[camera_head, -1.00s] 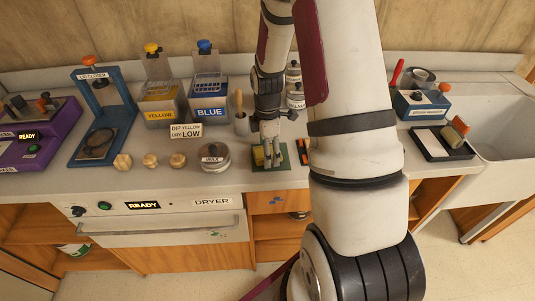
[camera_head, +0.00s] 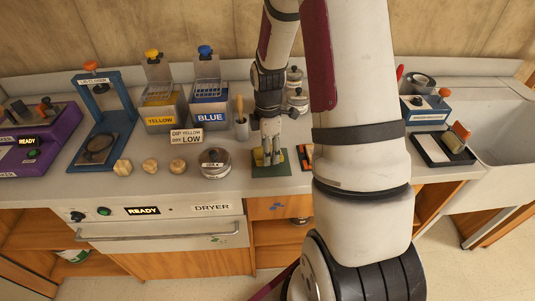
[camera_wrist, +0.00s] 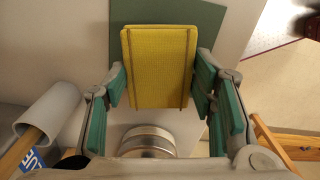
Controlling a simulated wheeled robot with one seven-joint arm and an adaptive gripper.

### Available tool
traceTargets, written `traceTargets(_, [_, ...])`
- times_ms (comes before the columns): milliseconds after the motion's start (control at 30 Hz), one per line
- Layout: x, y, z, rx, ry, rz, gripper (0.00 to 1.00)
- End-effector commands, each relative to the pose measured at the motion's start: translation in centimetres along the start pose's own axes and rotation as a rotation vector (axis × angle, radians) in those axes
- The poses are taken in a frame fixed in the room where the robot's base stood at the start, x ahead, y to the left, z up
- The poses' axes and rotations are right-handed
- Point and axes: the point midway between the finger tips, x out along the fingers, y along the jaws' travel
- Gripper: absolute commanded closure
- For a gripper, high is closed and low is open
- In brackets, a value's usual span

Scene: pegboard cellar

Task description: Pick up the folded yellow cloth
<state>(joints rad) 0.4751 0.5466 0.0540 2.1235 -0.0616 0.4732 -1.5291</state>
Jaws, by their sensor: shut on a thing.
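The folded yellow cloth (camera_wrist: 158,65) fills the space between my finger pads in the wrist view. It looks like a flat yellow block with two darker lines along its sides. My gripper (camera_wrist: 160,85), with green pads, is shut on it, one finger on each side. In the head view my gripper (camera_head: 268,157) points down over the dark green mat (camera_head: 284,169), and only a little of the cloth shows between the fingers. The mat also shows behind the cloth in the wrist view (camera_wrist: 207,20). I cannot tell whether the cloth still touches the mat.
A round wax tin (camera_head: 216,163) stands left of the mat, with a cup holding a wooden handle (camera_head: 241,125) behind it. Glass jars (camera_head: 297,97) stand behind my gripper. Yellow (camera_head: 162,108) and blue (camera_head: 209,104) tanks are at the back. The dryer (camera_head: 160,231) is below the counter.

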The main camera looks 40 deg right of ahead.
Motion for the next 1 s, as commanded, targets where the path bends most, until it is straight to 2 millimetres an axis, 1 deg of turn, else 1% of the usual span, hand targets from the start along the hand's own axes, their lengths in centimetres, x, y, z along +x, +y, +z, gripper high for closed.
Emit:
traceTargets(67, [-1.4,0.2,0.0,0.000,0.000,0.006,0.68])
traceTargets(100, [-1.3,-0.8,0.6,0.004,-0.001,0.000,0.68])
traceTargets(267, [-1.7,-3.9,2.8,0.006,0.000,-0.001,0.68])
traceTargets(400, [-2.0,-7.0,4.9,0.006,0.000,-0.001,0.68])
traceTargets(600, [-2.4,-10.6,7.4,0.005,0.000,0.000,0.68])
traceTargets(700, [-2.6,-11.8,8.2,0.003,0.000,0.000,0.68])
traceTargets(800, [-2.6,-12.6,8.7,0.001,0.000,0.001,0.68])
traceTargets(1000, [-2.6,-13.2,9.1,0.000,0.000,0.000,0.68])
